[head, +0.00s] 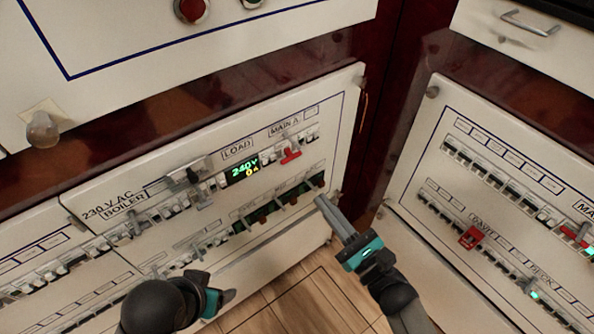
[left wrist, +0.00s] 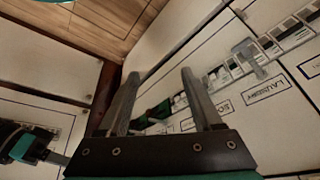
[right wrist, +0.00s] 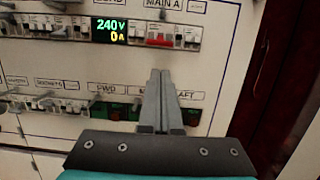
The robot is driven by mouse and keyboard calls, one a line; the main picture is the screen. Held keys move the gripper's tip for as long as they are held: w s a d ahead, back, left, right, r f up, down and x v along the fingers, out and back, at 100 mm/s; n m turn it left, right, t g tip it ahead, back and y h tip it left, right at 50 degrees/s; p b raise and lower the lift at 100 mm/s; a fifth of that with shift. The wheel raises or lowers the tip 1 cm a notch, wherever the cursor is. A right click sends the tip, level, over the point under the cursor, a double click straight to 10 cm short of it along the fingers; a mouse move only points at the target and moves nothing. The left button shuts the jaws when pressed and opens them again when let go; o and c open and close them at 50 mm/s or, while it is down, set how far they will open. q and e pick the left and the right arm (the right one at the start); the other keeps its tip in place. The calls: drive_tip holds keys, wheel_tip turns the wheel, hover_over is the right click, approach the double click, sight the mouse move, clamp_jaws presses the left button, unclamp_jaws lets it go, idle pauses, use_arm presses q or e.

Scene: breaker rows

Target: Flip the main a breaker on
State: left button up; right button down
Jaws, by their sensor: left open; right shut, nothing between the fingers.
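The main A breaker (head: 290,155) has a red lever and sits below the MAIN A label, right of the lit display, on the left panel's upper row. In the right wrist view its red lever (right wrist: 159,40) shows just beyond my fingertips; the lever appears to sit low. My right gripper (head: 322,201) is shut and empty, below and right of the breaker, apart from it in the head view. In the right wrist view my right gripper (right wrist: 160,74) points up toward the breaker. My left gripper (left wrist: 160,76) is open and empty, near the panel's lower row.
The display (head: 243,169) reads 240V and 0A. A lower row of breakers with green parts (head: 278,203) lies under it. A second panel (head: 480,200) stands at the right with a red switch (head: 471,237). Wooden floor (head: 310,300) shows below.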

sight(291, 158)
use_arm(q)
drive_tip(key=shift+w+d+r+t+h+b, duration=0.15)
drive_tip(key=shift+w+d+r+t+b, duration=0.15)
drive_tip(key=shift+r+t+b, duration=0.2)
drive_tip(key=shift+w+d+r+t+h+b, duration=0.15)
drive_tip(key=shift+w+d+r+t+b, duration=0.2)
drive_tip(key=shift+r, duration=0.2)
use_arm(e)
drive_tip(key=shift+x, duration=5)
use_arm(q)
drive_tip(key=shift+s, duration=0.1)
use_arm(e)
drive_tip(key=shift+f, duration=0.1)
use_arm(q)
drive_tip(key=shift+a, duration=0.25)
use_arm(e)
drive_tip(key=shift+d, duration=0.1)
